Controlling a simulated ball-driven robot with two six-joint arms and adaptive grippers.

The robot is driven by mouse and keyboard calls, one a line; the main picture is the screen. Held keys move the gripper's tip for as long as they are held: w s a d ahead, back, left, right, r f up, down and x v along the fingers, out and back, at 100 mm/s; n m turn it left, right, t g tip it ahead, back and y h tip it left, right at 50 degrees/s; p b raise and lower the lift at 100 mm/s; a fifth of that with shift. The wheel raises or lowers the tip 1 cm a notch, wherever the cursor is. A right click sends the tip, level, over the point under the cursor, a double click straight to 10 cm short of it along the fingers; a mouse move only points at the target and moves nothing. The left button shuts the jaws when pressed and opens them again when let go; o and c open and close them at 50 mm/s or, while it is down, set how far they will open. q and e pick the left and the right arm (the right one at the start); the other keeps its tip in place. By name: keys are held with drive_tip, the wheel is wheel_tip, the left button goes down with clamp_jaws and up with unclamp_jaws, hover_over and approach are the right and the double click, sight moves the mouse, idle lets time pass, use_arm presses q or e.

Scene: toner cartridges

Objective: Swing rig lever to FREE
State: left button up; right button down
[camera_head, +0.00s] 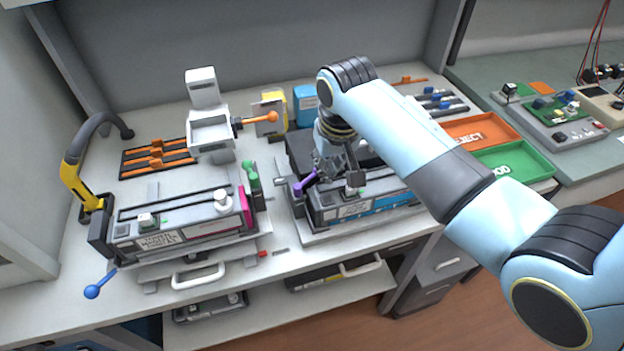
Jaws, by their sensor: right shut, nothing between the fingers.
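Two rigs with cartridges stand on the bench. The right rig (310,228) has a purple lever (306,183) at its left end, tilted up to the right. The left rig (180,232) has a green lever (251,175) at its right end and a blue-knobbed lever (101,283) at its front left. No FREE marking is readable, so I cannot tell which lever it belongs to. My right gripper (338,172) is shut and empty over the right rig, close beside the purple lever; I cannot tell whether they touch. My right arm hides part of that rig. My left gripper is out of view.
A white stand (210,135) with an orange-knobbed lever (271,117) is behind the left rig. A yellow-and-black curved tool (76,175) is at the left. An orange tray (484,131) and a green tray (520,161) lie right of my arm. Open drawers are below the bench.

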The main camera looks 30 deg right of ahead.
drive_tip(key=shift+w, duration=0.15)
drive_tip(key=shift+w, duration=0.6)
drive_tip(key=shift+w+a, duration=0.1)
drive_tip(key=shift+w, duration=0.45)
idle(0.4)
drive_tip(key=shift+w+a, duration=0.15)
drive_tip(key=shift+w, duration=0.35)
drive_tip(key=shift+w+a, duration=0.25)
drive_tip(key=shift+w, duration=0.1)
idle(0.5)
